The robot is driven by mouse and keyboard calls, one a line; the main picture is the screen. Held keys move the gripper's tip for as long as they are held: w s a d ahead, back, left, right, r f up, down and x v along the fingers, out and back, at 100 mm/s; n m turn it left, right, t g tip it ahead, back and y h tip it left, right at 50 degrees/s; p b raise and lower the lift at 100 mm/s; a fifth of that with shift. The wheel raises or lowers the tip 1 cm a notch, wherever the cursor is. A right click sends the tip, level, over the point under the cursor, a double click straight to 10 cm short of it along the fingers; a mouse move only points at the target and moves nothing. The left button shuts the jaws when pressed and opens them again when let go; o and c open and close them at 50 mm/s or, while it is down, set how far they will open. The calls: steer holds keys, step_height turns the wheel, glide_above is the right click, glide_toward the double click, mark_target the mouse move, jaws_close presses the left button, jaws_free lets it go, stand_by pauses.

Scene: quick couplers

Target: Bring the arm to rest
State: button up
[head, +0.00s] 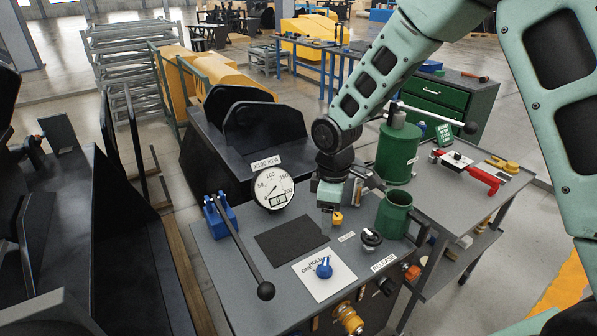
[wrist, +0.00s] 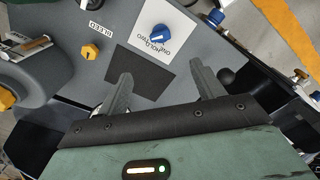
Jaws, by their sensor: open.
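My gripper (head: 345,192) hangs at the end of my green arm, above the back part of the grey bench (head: 225,262) in the head view. In the wrist view my gripper (wrist: 160,78) has its two fingers spread apart with nothing held between them. Beyond the fingers lie a dark mat (wrist: 132,78) and a white card with a blue knob (wrist: 161,33). In the head view the mat (head: 290,241) and the blue knob (head: 323,267) lie in front of my gripper. The fingertips are hard to make out there.
A gauge (head: 273,188) and a blue-based lever with a long black handle (head: 240,248) stand left of my gripper. A green cylinder (head: 398,152) and an open green cup (head: 394,214) stand close on its right. A red-handled tool (head: 467,170) lies on the right bench.

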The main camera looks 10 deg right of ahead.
steer(key=s+a+r+m, duration=0.1)
steer(key=s+a+r, duration=0.1)
steer(key=s, duration=0.7)
steer(key=s+a+r+m+b, duration=0.1)
steer(key=s+a+r+m, duration=0.1)
steer(key=s+r, duration=0.3)
steer(key=s+a+r+m, duration=0.1)
steer(key=s+r, duration=0.3)
steer(key=s, duration=0.9)
steer(key=shift+a+r+m+y, duration=0.15)
steer(key=shift+a+m+y, duration=0.15)
steer(key=shift+a, duration=0.35)
